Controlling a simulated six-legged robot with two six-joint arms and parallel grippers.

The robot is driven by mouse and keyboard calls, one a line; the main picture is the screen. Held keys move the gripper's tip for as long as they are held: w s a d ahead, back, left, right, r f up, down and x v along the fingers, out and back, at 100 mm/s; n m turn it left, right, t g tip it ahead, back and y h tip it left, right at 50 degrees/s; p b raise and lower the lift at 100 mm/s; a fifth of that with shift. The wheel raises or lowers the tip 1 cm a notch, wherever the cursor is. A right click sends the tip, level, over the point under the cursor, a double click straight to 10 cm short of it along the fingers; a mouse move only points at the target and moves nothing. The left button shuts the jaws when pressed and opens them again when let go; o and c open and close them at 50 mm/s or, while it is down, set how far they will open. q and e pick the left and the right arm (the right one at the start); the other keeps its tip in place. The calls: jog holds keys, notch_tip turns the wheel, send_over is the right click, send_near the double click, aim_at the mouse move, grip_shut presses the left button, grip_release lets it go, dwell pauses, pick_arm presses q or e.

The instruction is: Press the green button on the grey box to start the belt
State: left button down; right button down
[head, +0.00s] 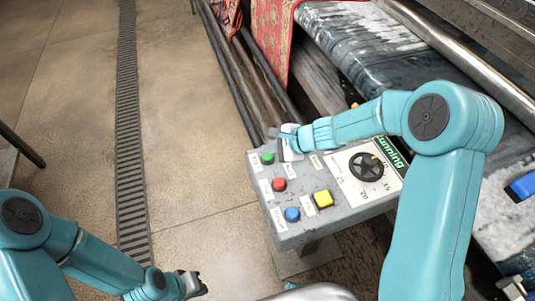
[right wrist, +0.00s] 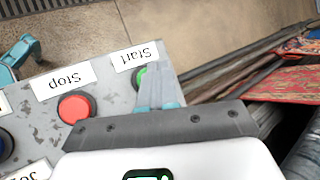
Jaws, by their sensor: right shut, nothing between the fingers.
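The grey box (head: 345,217) stands at the centre right of the head view with its labelled buttons facing up. Its green button (head: 267,158) is at the far left corner. In the right wrist view the green button (right wrist: 138,77), labelled Start, is partly hidden by my fingers. My right gripper (head: 275,132) is shut and empty, with its fingertips (right wrist: 155,66) at the green button. I cannot tell whether they touch it. A display (head: 396,153) on the box shows green letters reading "unning". My left gripper (head: 199,286) is low in the head view, away from the box; its jaw opening is unclear.
A red button (head: 279,184), blue button (head: 292,214), yellow button (head: 323,199) and black dial (head: 366,167) share the box top. The wet dark belt (head: 360,45) and a patterned red rug (head: 270,35) lie beyond. A floor drain (head: 130,140) runs through open floor at left.

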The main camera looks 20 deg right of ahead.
aim_at(270, 158)
jog(key=shift+r+p, duration=2.15)
jog(key=shift+r, duration=0.45)
jog(key=shift+f, duration=0.1)
jog(key=shift+s, duration=0.1)
